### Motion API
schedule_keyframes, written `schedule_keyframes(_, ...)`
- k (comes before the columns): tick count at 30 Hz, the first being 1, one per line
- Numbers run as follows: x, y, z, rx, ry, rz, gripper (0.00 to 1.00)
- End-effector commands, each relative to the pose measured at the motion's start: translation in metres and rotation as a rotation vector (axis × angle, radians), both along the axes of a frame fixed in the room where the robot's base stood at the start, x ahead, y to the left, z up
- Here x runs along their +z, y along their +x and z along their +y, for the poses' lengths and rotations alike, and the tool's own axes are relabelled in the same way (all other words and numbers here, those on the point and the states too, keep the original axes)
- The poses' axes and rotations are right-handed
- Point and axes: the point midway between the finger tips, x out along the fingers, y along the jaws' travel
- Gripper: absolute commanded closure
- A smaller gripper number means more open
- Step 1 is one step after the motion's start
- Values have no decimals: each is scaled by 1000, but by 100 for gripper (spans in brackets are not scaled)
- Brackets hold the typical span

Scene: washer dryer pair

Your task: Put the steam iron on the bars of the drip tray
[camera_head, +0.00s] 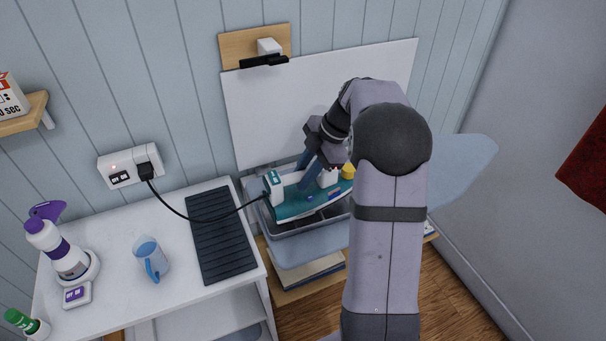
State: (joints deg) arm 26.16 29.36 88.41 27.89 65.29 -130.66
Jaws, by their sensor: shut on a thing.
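The steam iron (292,204) is teal and white, its heel to the left and a black cord running from it. My gripper (314,178) is shut on the iron near its handle; my arm hides the iron's right end. The iron is over a grey rimmed tray (286,232) on the ironing board; I cannot tell whether it touches the tray, whose inside is mostly hidden. A dark slatted tray (221,235) with parallel bars lies bare on the white counter, left of the iron. I cannot tell which of the two is the drip tray.
The cord runs across the dark slatted tray to a wall socket (130,166). A blue measuring jug (151,258) and a purple-topped spray bottle (68,256) stand further left on the counter (190,295). A white panel (300,110) stands close behind the iron.

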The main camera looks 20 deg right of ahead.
Motion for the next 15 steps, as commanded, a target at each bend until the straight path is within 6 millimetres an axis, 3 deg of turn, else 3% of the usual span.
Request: schedule_keyframes(15,-4,1,0,0,-1,-5,100)
